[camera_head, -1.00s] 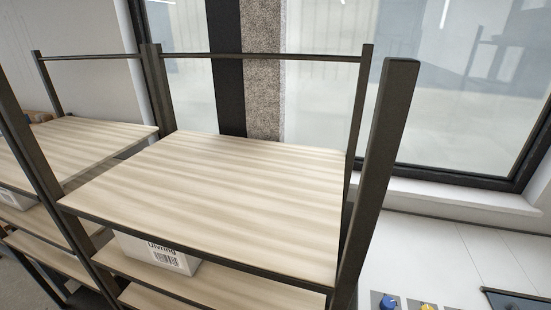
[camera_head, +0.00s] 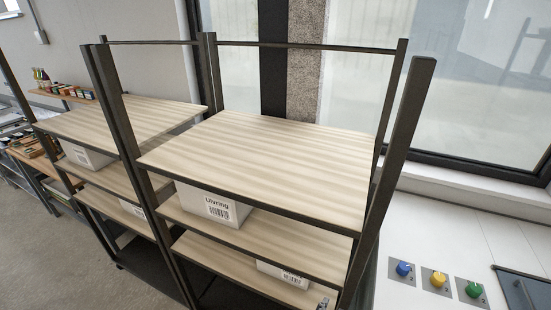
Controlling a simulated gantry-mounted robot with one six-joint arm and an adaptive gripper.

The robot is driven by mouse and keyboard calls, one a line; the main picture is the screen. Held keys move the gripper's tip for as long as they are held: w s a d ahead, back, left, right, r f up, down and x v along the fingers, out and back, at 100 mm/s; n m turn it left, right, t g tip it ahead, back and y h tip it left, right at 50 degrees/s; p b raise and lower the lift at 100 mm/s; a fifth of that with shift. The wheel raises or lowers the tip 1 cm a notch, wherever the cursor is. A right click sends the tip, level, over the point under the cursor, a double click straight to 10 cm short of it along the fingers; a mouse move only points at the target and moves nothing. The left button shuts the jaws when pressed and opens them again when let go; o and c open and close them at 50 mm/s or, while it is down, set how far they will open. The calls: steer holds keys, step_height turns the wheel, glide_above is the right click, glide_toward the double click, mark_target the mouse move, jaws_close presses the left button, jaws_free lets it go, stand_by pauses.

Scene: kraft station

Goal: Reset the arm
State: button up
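My gripper and arm are not clearly in view in the head view. At the lower edge, a small grey metallic part (camera_head: 323,303) shows beside the shelf post, too small to tell what it is. The head view looks down on a dark-framed shelf rack with a bare, pale wooden top shelf (camera_head: 265,165).
A white labelled box (camera_head: 212,207) stands under the top shelf, another (camera_head: 283,274) lower down. A second rack (camera_head: 120,118) stands left. At right, a white counter (camera_head: 430,235) carries blue (camera_head: 403,268), yellow (camera_head: 438,279) and green (camera_head: 473,289) knobs. Grey floor (camera_head: 70,265) is clear at lower left.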

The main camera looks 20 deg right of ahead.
steer(key=s+a+r+n+t+y+p, duration=0.1)
steer(key=a+r+n, duration=0.4)
steer(key=a, duration=0.6)
steer(key=s+a+r+n+t+y+p, duration=0.1)
steer(key=a+r+n+t+y, duration=0.3)
steer(key=a+r, duration=0.4)
steer(key=a+n+y, duration=0.1)
steer(key=a, duration=0.3)
steer(key=shift+s+t+y+p, duration=0.25)
steer(key=shift+t+y+p, duration=0.05)
